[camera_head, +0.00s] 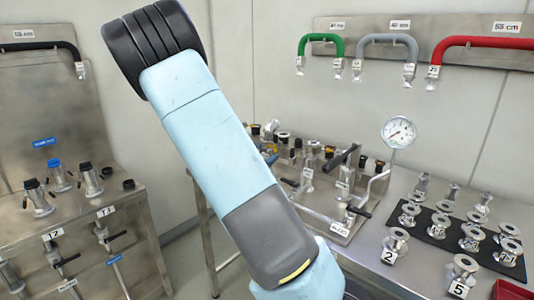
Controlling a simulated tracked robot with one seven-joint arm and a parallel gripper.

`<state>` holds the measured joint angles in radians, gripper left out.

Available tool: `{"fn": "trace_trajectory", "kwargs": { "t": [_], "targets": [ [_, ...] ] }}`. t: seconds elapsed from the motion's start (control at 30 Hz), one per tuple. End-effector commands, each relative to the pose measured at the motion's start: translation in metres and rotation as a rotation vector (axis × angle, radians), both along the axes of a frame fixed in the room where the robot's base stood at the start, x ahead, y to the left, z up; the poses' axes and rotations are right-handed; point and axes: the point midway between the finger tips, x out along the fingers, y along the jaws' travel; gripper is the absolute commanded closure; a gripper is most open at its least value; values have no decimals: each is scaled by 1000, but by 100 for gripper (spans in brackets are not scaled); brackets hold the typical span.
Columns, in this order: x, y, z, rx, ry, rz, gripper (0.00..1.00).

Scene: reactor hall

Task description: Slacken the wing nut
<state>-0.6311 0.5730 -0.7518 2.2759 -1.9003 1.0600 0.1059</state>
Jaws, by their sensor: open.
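I cannot pick out a wing nut for certain in this view. Metal fittings and clamps (308,172) crowd the back of the steel bench, too small to tell apart, and my arm hides part of that area. My light blue arm crosses the middle of the picture, from the bottom up to a black ribbed joint at the top left. My gripper is not in view.
Flanged fittings (395,245) stand at the front right, several on a black mat (508,262). A pressure gauge (398,132) rises behind them. Green (320,42), grey (386,42) and red (480,42) hoses hang on the wall. A steel stand with valves (75,215) is left.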

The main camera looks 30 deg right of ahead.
Motion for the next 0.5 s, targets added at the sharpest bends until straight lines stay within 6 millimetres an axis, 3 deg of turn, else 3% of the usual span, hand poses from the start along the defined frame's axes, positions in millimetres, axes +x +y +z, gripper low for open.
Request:
{"fn": "trace_trajectory", "kwargs": {
  "t": [0.2,0.5],
  "targets": [
    [8,-16,0,0,0,0,28],
    [9,-18,0,0,0,1,28]
  ]
}}
